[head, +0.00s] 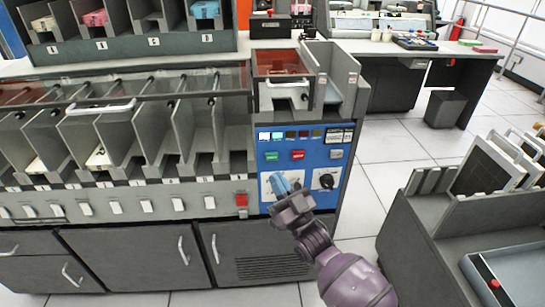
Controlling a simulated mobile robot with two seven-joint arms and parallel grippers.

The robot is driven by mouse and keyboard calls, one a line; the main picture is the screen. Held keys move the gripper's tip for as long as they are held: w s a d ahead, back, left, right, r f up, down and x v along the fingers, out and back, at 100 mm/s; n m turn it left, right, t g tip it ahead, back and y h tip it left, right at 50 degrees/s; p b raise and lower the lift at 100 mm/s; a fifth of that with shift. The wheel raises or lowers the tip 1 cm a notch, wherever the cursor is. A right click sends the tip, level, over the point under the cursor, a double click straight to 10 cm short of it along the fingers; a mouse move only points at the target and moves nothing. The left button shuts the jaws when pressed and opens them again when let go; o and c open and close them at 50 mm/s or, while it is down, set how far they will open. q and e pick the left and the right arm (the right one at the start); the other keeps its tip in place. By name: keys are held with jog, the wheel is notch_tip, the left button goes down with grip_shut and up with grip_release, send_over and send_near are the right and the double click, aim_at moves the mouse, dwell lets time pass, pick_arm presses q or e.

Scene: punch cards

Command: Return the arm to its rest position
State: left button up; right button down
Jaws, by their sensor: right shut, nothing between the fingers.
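My right arm comes in from the bottom of the head view, right of the middle. Its gripper (284,187) is shut and empty in front of the blue control panel (306,135) of the card machine. A black knob (326,181) on a white plate shows just to the right. My left gripper is not in view.
The grey card machine (190,240) with several slots fills the left. A cart (405,225) with a tray stands at the right. A desk (395,75) and a bin (446,108) stand farther back. Tiled floor (375,140) lies clear between machine and cart.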

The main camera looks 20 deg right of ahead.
jog(key=shift+w+f, duration=0.1)
dwell(0.5)
pick_arm(q)
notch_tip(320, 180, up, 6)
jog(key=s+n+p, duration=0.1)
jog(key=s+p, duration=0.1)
jog(key=p, duration=0.9)
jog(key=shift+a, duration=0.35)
pick_arm(e)
jog(key=s+d+f+g+h, duration=0.2)
jog(key=s+f+g, duration=0.1)
jog(key=s, duration=0.9)
jog(key=s+d+f+m+g+h, duration=0.1)
jog(key=s+g, duration=0.5)
jog(key=s, duration=0.6)
jog(key=s+d+f+m+g+h, duration=0.1)
jog(key=s+d+f+g+h, duration=0.2)
jog(key=s, duration=0.8)
jog(key=shift+s+d+f+g+h, duration=0.35)
jog(key=shift+d+f+g, duration=0.3)
jog(key=shift+f, duration=0.25)
